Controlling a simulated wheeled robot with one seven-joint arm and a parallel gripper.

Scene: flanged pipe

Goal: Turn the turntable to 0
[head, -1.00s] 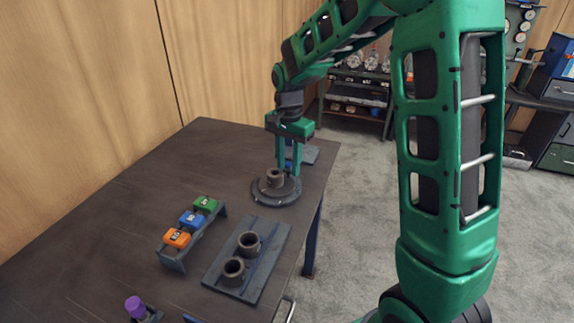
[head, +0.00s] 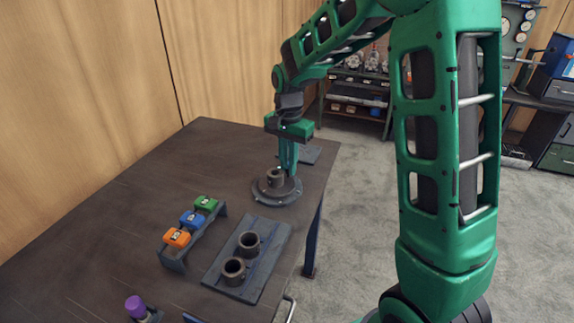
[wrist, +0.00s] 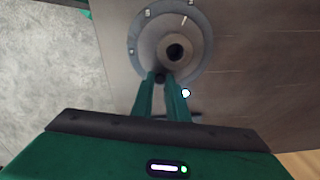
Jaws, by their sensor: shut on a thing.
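The turntable (head: 279,198) is a dark round disc near the far right edge of the table. A short dark pipe piece (head: 276,177) stands at its middle. The disc (wrist: 141,42) and the pipe's round opening (wrist: 175,53) also show in the wrist view. The fingers hide most of the peg. I cannot read any angle mark.
A dark plate (head: 222,278) with two pipe pieces lies nearer on the table. Left of it a rack (head: 174,259) carries orange, blue and green blocks. A purple-topped item (head: 135,306) stands at the near edge. A flat grey piece (head: 310,154) lies behind my gripper.

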